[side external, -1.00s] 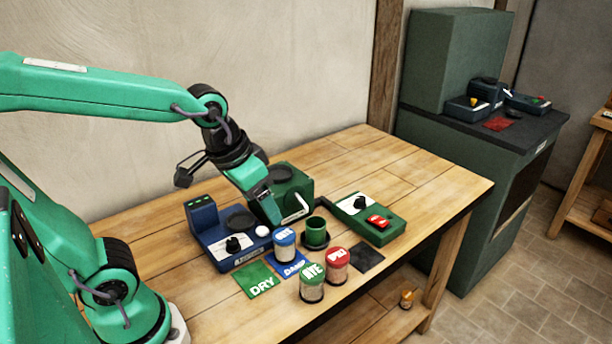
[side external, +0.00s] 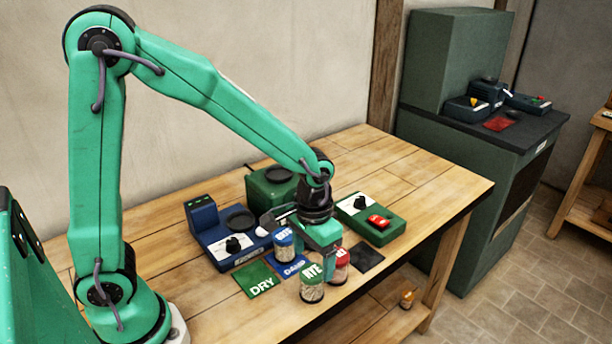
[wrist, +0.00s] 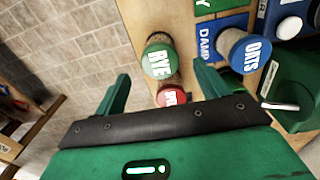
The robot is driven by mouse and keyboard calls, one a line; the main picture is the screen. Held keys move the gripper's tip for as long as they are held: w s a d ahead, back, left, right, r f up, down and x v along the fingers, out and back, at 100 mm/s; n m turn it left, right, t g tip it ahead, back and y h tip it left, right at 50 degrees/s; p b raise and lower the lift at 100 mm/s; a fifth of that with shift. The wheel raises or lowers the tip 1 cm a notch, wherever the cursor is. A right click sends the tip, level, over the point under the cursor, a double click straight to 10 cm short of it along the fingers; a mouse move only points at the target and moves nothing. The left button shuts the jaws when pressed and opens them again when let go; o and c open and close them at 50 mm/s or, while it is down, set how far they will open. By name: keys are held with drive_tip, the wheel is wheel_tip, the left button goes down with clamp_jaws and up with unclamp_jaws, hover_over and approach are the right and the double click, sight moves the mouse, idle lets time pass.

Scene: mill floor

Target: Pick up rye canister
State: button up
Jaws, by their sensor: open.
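The rye canister (side external: 312,288) is a clear jar with a green lid, standing upright near the table's front edge. In the wrist view its lid marked RYE (wrist: 159,60) lies just beyond and between my fingers. My gripper (side external: 320,245) is open and empty, pointing down just behind the canister; its two green fingers show in the wrist view (wrist: 163,84). A red-lidded canister (side external: 341,268) stands close beside the rye one, partly hidden by my gripper; its lid also shows in the wrist view (wrist: 172,96).
A blue-lidded oats canister (side external: 283,246) stands left of my gripper. A green DRY card (side external: 258,280), a blue DAMP card (side external: 290,266) and a dark card (side external: 367,257) lie flat. A blue scale-like device (side external: 211,240) and green boxes stand behind. The right of the table is clear.

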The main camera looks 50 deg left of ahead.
sight(313, 272)
drive_tip(key=shift+f, duration=0.2)
drive_tip(key=shift+f, duration=1.2)
drive_tip(key=shift+f, duration=0.1)
drive_tip(key=shift+f, duration=2.5)
drive_tip(key=shift+c, duration=0.4)
drive_tip(key=c, duration=1.1)
